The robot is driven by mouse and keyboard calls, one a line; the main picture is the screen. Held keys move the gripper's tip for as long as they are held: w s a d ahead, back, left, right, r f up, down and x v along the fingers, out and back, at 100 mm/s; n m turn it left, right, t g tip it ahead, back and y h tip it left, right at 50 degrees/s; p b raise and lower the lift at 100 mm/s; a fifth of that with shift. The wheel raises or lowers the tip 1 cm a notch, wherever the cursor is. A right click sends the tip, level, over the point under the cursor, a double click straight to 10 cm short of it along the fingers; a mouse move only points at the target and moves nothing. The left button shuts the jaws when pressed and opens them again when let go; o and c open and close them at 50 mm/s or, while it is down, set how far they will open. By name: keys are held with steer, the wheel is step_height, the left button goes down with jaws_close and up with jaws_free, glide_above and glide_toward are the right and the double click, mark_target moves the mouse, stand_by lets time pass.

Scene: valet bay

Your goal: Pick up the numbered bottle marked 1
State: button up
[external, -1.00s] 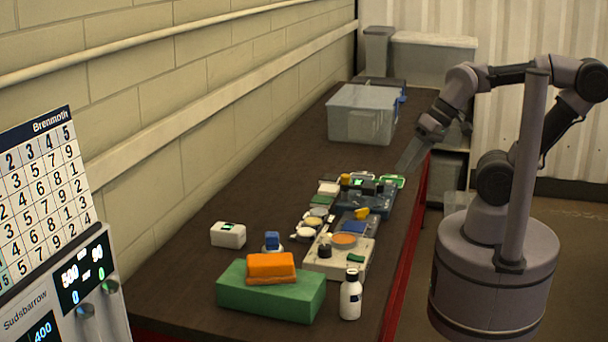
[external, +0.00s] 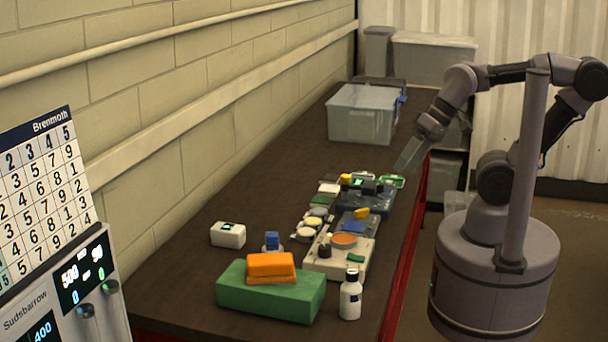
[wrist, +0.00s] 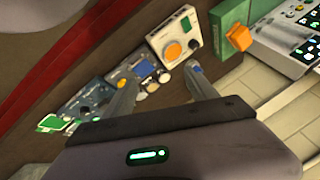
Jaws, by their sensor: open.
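A white bottle with a black cap (external: 350,296) stands upright at the near right of the bench, beside a green block; its marking is too small to read. I cannot make it out in the wrist view. My gripper (external: 408,158) is over the far right side of the bench, well beyond the bottle. In the wrist view my gripper (wrist: 160,86) has its two fingers spread apart, with nothing held between them.
The green block (external: 270,298) carries an orange block (external: 271,265). A pale control box (external: 351,262) and several small devices line the bench's right side. A clear bin (external: 362,120) stands farther back. A numbered panel (external: 38,190) is at left. Bare bench (external: 185,285) lies left of the devices.

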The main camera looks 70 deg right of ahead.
steer(key=w+a+r+n+g+p, duration=0.2)
steer(key=w+a+r+n+p, duration=0.15)
steer(key=w+a+n, duration=0.2)
steer(key=n+g+h+p, duration=0.2)
steer(key=n+g+p, duration=0.2)
steer(key=n, duration=0.9)
glide_above(348, 295)
steer(key=w+d, duration=0.1)
steer(key=d, duration=0.2)
step_height(348, 295, down, 8)
steer(key=shift+a+r, duration=0.15)
steer(key=shift+r, duration=0.1)
steer(key=shift+n, duration=0.25)
step_height(348, 295, down, 12)
steer(key=b, duration=0.5)
steer(key=f+b, duration=0.1)
steer(key=f, duration=0.3)
steer(key=a+f+b, duration=0.1)
steer(key=shift+s+f+b, duration=0.25)
steer(key=shift+f+b, duration=0.1)
steer(key=shift+f, duration=0.05)
steer(key=shift+d+r, duration=0.1)
steer(key=shift+r, duration=0.1)
steer(key=shift+c, duration=0.2)
jaws_close()
